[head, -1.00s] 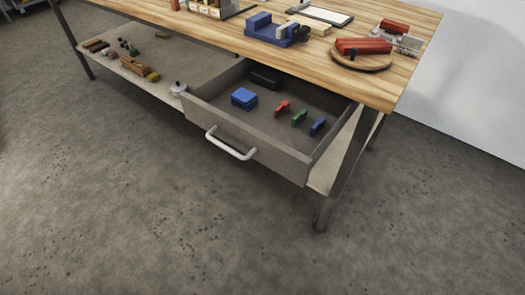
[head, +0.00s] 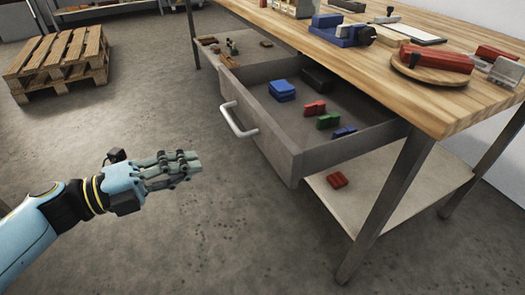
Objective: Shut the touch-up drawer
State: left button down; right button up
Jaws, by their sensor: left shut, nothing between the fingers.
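The touch-up drawer (head: 283,137) stands pulled out from under the wooden workbench top. Its white bar handle (head: 238,120) is on the front panel, facing left. Inside lie a blue block stack (head: 282,91), a dark block (head: 317,79), and small red (head: 315,108), green (head: 327,121) and blue (head: 344,132) pieces. My left gripper (head: 198,162) is shut and empty, above the floor to the left of the drawer front. It is apart from the handle. My right gripper is not in view.
The bench top (head: 440,95) holds a blue vise (head: 342,31) and a round board (head: 430,73) with a red block. A pallet (head: 58,62) lies at the back left. The floor before the drawer is open.

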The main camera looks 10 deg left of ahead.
aim_at(267, 141)
pick_arm(q)
jog(key=x, duration=1.1)
jog(key=shift+w+d, duration=0.1)
jog(key=shift+d, duration=0.05)
jog(key=shift+w+d+b, duration=0.3)
jog(key=shift+w+d, duration=0.1)
jog(key=shift+d, duration=0.2)
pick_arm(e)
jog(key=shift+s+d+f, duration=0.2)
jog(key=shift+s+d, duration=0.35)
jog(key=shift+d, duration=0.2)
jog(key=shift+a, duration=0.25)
